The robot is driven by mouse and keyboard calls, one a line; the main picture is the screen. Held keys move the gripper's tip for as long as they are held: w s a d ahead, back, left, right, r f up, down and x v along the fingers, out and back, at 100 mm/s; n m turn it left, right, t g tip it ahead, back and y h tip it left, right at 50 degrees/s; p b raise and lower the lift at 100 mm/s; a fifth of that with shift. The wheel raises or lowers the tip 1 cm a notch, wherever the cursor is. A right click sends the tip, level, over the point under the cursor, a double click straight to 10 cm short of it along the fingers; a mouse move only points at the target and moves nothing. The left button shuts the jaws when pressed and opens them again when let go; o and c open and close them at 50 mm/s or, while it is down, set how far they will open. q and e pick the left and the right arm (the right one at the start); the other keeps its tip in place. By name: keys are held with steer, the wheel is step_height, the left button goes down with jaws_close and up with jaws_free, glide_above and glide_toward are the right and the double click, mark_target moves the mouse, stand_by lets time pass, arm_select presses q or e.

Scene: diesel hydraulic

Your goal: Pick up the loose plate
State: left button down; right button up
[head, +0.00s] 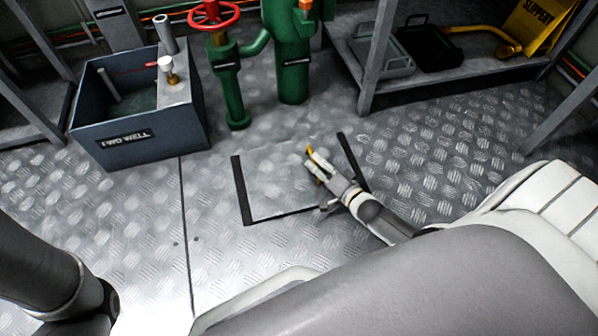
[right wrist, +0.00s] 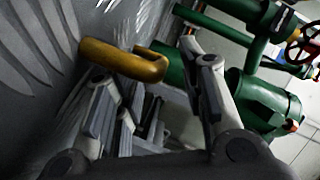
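The loose plate (head: 272,188) is a grey tread-metal panel in the floor, with dark strips along its left, right and near edges. A yellow handle (head: 320,158) is at its right part. My right gripper (head: 318,171) is at this handle, over the right part of the plate. In the right wrist view the fingers (right wrist: 155,95) stand apart, and the yellow handle (right wrist: 125,60) is by the left finger's tip. I cannot tell whether they touch. Part of the handle is hidden by the gripper in the head view. My left gripper is not in view.
A blue-grey open tank (head: 140,125) stands at the back left. Green pipework (head: 292,60) with a red valve wheel (head: 214,14) stands behind the plate. A metal shelf (head: 375,60) with trays is at the back right. The floor around the plate is clear.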

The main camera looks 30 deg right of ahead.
steer(key=shift+w+f, duration=0.1)
steer(key=shift+w, duration=0.45)
steer(key=shift+c, duration=0.2)
jaws_close()
